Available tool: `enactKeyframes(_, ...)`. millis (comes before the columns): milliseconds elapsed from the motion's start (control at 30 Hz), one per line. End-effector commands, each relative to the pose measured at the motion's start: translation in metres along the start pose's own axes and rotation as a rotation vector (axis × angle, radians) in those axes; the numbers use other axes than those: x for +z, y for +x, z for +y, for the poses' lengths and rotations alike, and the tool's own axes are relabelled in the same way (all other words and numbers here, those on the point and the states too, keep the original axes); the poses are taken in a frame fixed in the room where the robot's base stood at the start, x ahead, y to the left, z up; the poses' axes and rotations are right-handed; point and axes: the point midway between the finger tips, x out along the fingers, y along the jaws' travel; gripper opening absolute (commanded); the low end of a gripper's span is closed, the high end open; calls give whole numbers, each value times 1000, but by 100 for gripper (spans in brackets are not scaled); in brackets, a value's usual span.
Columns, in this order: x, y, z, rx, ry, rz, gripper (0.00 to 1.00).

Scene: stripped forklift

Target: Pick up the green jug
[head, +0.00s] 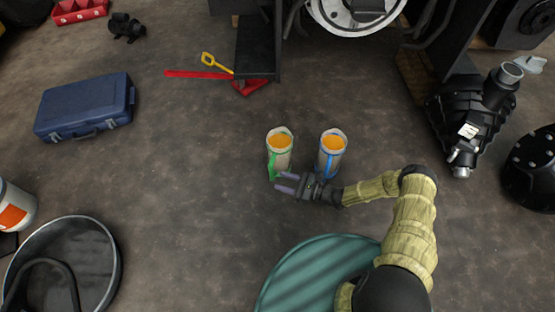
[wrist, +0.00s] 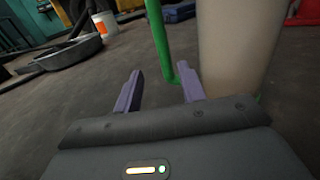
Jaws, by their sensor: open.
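The green jug (head: 283,157) is a pale jug with a green handle and orange contents, standing upright on the floor in the head view. A similar jug with a blue handle (head: 334,146) stands to its right. My gripper (head: 285,182) is open, low by the near side of the green jug, with its fingers pointing left. In the wrist view, my gripper (wrist: 160,90) has its two purple fingers apart. The green handle (wrist: 160,42) rises just beyond and between the fingertips. The jug's pale body (wrist: 236,45) is at the right, partly behind the right finger.
A blue case (head: 86,106) lies at the left, and a black round tub (head: 65,262) is at the lower left. A red bar (head: 198,75) and a yellow-handled tool (head: 213,62) lie behind. The floor left of the jugs is clear.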

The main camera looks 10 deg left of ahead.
Motion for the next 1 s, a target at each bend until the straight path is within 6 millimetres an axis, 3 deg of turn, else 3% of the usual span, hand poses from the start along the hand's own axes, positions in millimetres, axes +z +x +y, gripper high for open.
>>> enactKeyframes(200, -2, 20, 0, 2, 0, 0, 40)
enactKeyframes(633, -2, 27, -1, 4, -1, 0, 40)
enactKeyframes(1000, -2, 68, -8, 3, -3, -1, 40)
